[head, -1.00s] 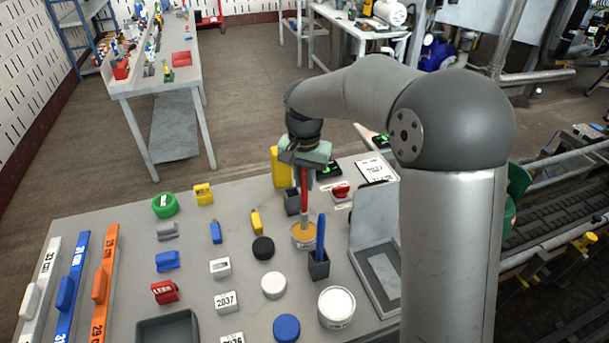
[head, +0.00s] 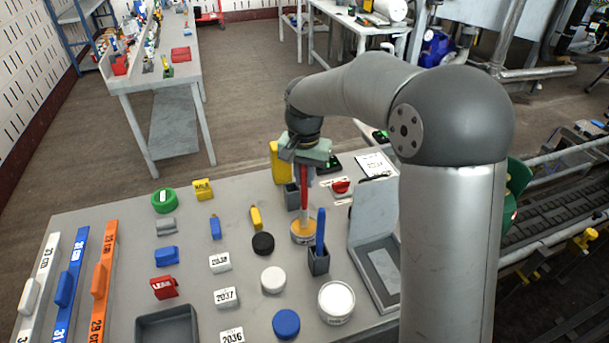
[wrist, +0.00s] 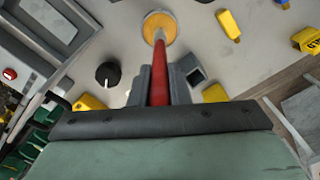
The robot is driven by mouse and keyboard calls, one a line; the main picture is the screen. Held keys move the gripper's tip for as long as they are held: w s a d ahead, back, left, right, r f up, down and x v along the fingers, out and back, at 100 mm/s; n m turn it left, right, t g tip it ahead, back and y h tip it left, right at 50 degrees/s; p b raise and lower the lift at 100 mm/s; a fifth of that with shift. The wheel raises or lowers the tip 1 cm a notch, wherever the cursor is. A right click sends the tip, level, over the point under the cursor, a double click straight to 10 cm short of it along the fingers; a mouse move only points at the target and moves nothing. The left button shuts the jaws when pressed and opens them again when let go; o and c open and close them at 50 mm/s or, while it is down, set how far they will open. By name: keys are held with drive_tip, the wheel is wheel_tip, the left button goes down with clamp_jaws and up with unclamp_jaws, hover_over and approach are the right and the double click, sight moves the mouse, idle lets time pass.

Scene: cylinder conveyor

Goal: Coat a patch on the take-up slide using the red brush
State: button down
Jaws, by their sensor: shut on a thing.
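My gripper (head: 304,165) points down over the grey table and is shut on the red brush (head: 303,190). The brush is upright, with its lower end at the orange-filled tin (head: 304,238). In the wrist view, the red brush handle (wrist: 159,75) runs between the fingers to its pale end, which overlaps the orange surface in the tin (wrist: 152,20). I cannot tell how deep the bristles are. I cannot pick out the take-up slide with certainty; conveyor rails (head: 560,227) run along the right edge of the head view.
A blue brush (head: 320,228) stands in a grey holder (head: 318,262) close to the tin. An open white pot (head: 336,302) and a grey tray with a raised panel (head: 385,290) stand nearby. Several small blocks and lids cover the table's left and middle.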

drive_tip(key=shift+f, duration=0.55)
idle(1.1)
drive_tip(key=shift+r+p, duration=2.25)
drive_tip(key=shift+r, duration=1.3)
